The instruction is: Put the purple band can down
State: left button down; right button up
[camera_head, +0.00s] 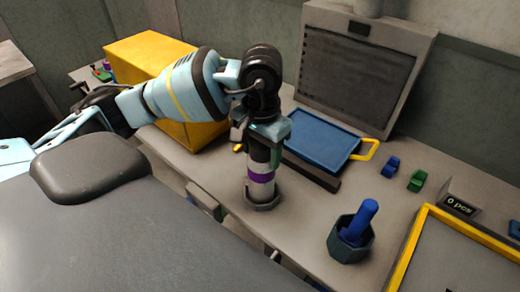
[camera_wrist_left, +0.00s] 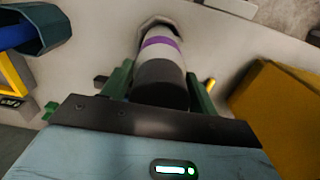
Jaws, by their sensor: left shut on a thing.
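The purple band can (camera_head: 260,178) stands upright, with a dark upper part, a pale body and a purple ring. It also shows in the left wrist view (camera_wrist_left: 161,62). My left gripper (camera_head: 265,142) is shut on its upper part from above, with a green finger on each side in the wrist view (camera_wrist_left: 160,88). The can's lower end is in or just over a grey hexagonal holder (camera_head: 263,203) on the bench. The rim hides the can's bottom, so I cannot tell whether it rests there. My right gripper is not in view.
A blue tray (camera_head: 322,137) with a yellow handle lies behind the can. A yellow box (camera_head: 150,52) stands at the left. A dark hexagonal cup (camera_head: 350,245) holds a blue object. Blue (camera_head: 390,166) and green (camera_head: 417,180) pieces and a yellow-edged frame (camera_head: 405,252) are at the right.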

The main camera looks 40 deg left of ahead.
pick_arm(q)
jog(key=shift+f, duration=0.1)
jog(key=shift+f, duration=0.1)
jog(key=c, duration=0.7)
grip_release()
jog(key=shift+o, duration=1.4)
